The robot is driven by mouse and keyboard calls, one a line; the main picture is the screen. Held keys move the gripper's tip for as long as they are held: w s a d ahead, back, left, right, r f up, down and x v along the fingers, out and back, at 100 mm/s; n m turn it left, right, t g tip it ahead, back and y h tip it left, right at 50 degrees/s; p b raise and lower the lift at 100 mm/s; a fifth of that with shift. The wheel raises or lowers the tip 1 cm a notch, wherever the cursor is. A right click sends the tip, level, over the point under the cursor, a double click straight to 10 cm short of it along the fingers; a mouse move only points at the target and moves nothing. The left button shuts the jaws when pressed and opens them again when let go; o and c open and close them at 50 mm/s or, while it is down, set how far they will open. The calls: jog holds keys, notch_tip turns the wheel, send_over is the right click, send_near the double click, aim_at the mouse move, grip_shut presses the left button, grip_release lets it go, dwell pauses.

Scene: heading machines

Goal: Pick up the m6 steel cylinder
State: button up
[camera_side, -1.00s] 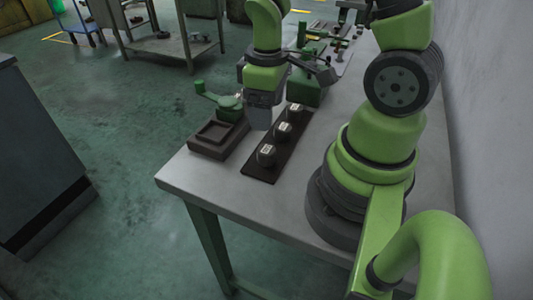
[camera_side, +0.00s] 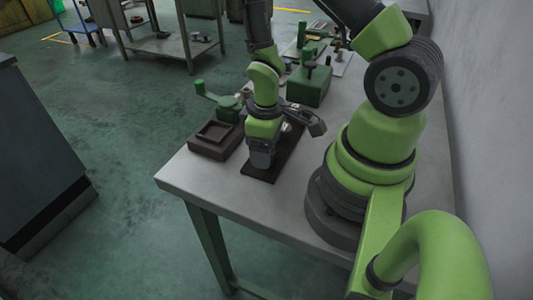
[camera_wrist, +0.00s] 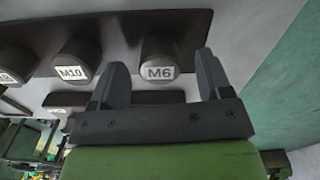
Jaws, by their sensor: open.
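The steel cylinder marked M6 (camera_wrist: 159,70) shows in the wrist view, standing on a dark holder strip (camera_wrist: 205,28). My gripper (camera_wrist: 158,78) is open, with one finger to each side of the M6 cylinder in that view. The cylinder lies closer to the right finger than to the left. I cannot tell whether the fingers are down around it or still above it. In the side view my gripper (camera_side: 261,162) is over the near end of the dark strip (camera_side: 268,176) and hides the M6 cylinder.
The M10 cylinder (camera_wrist: 72,72) stands left of M6, just outside the left finger, with another cylinder (camera_wrist: 15,65) beyond it. A dark square tray (camera_side: 208,146) lies left of the strip. A green machine (camera_side: 310,84) stands behind. The table front (camera_side: 225,186) is clear.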

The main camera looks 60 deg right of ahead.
jog(key=shift+f, duration=0.2)
jog(key=c, duration=1.2)
jog(key=shift+r, duration=0.2)
